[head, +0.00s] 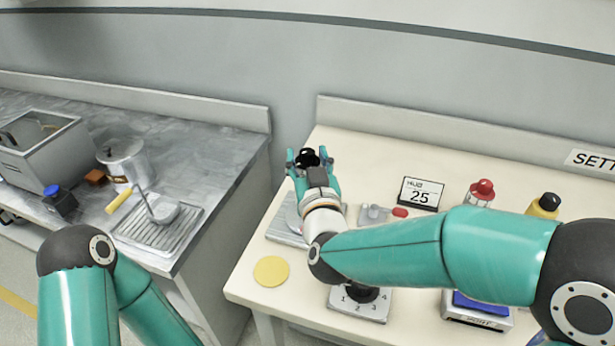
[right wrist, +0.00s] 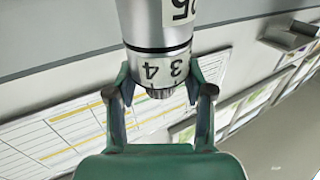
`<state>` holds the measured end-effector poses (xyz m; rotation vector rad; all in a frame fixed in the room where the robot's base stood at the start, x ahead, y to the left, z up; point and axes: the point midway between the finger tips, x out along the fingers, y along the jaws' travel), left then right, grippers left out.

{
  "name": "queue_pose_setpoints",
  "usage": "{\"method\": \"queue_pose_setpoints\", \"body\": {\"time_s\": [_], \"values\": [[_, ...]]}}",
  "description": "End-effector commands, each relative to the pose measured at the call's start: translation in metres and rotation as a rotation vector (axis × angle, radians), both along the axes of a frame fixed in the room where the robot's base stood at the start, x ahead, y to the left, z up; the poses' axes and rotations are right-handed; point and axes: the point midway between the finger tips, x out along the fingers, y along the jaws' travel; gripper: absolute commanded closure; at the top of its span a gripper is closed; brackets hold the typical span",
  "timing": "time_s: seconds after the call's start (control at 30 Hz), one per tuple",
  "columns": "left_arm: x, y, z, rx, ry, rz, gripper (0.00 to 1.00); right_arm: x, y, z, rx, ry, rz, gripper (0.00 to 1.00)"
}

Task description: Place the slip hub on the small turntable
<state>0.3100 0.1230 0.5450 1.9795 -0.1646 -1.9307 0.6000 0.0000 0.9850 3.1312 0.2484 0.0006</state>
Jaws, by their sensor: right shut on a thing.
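My right gripper (head: 312,172) is shut on a metal cylinder that I take to be the slip hub (right wrist: 163,68), held above the back left of the cream table. In the right wrist view the hub is silver with a dark band, "25" on its upper part and "3 4" on the lower ring, and the fingers (right wrist: 160,92) clasp its sides. In the head view only its dark end (head: 308,157) shows. A grey plate with a round part (head: 286,226), perhaps the small turntable, lies below, partly hidden by my right arm. My left gripper is out of view.
On the cream table (head: 250,290) are a yellow disc (head: 271,271), a numbered block with a black knob (head: 360,302), a "25" card (head: 421,194), a red-capped bottle (head: 481,194) and a yellow one (head: 545,206). A grey bench with a metal pot (head: 125,162) stands left, across a gap.

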Motion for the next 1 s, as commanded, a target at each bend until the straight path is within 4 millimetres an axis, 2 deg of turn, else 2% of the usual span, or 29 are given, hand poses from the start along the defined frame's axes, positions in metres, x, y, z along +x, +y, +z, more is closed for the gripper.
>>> {"method": "queue_pose_setpoints", "body": {"time_s": [0.3, 0.57, 0.6, 0.73, 1.0], "values": [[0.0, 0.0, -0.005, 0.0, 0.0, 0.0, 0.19, 0.0, -0.001, -0.039, -0.001, 0.001, -0.001, 1.0], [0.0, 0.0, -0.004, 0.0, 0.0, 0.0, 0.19, 0.0, -0.001, -0.041, 0.001, -0.001, -0.001, 1.0], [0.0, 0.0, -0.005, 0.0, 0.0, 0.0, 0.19, 0.0, -0.001, -0.042, 0.0, 0.001, -0.001, 0.46], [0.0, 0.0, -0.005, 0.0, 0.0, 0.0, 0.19, 0.0, -0.001, -0.042, 0.0, 0.001, 0.0, 0.25], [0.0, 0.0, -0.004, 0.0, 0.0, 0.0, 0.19, 0.0, -0.001, -0.041, 0.0, 0.0, 0.0, 0.23]]}}
